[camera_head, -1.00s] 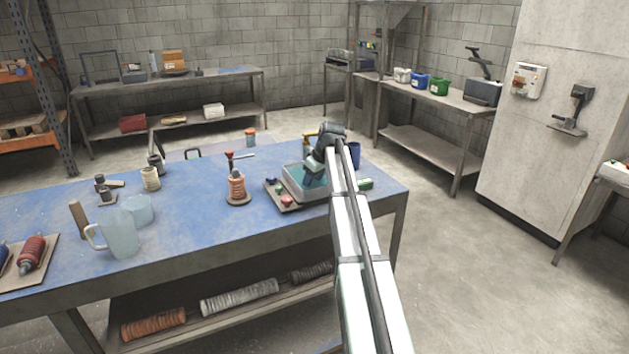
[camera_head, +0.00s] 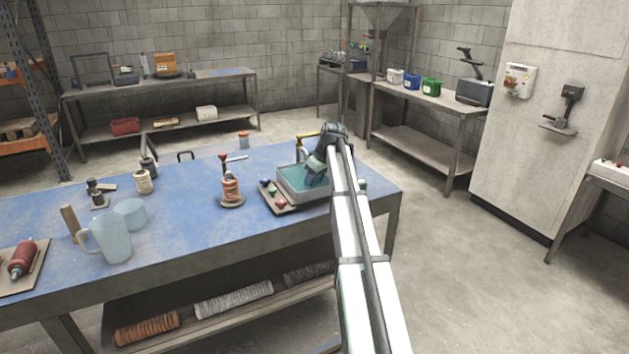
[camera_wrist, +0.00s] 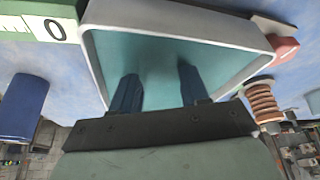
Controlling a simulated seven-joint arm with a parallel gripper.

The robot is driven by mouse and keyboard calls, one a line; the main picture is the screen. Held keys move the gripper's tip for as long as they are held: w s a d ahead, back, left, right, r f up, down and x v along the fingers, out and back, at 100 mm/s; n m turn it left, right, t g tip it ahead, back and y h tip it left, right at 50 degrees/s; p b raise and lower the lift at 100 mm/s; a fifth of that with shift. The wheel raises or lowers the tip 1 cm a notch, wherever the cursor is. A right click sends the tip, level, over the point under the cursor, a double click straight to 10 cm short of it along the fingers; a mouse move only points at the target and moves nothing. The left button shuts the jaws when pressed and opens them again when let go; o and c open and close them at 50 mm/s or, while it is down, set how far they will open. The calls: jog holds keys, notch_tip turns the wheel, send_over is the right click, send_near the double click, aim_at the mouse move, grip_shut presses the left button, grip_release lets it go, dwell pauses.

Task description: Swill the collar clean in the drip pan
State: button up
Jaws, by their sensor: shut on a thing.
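The drip pan (camera_head: 300,199) is a pale rectangular tray of teal liquid near the right end of the blue bench. Its pale rim (camera_wrist: 180,22) fills the upper wrist view. My gripper (camera_head: 316,180) reaches down into the pan from its right side. In the wrist view both dark blue fingers (camera_wrist: 158,74) point into the liquid, with a gap between them. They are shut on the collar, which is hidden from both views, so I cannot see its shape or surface.
A stand with copper-coloured rings (camera_head: 231,190) is further left. A clear jug (camera_head: 112,240) stands at the bench's left. A blue cup (camera_wrist: 24,100) shows beside the pan in the wrist view.

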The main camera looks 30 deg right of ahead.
jog(key=shift+a, duration=1.5)
jog(key=shift+d, duration=1.8)
jog(key=shift+a, duration=0.15)
jog(key=shift+a, duration=1.6)
jog(key=shift+d, duration=0.1)
jog(key=shift+d, duration=1.7)
notch_tip(320, 180, up, 7)
jog(key=shift+a, duration=0.1)
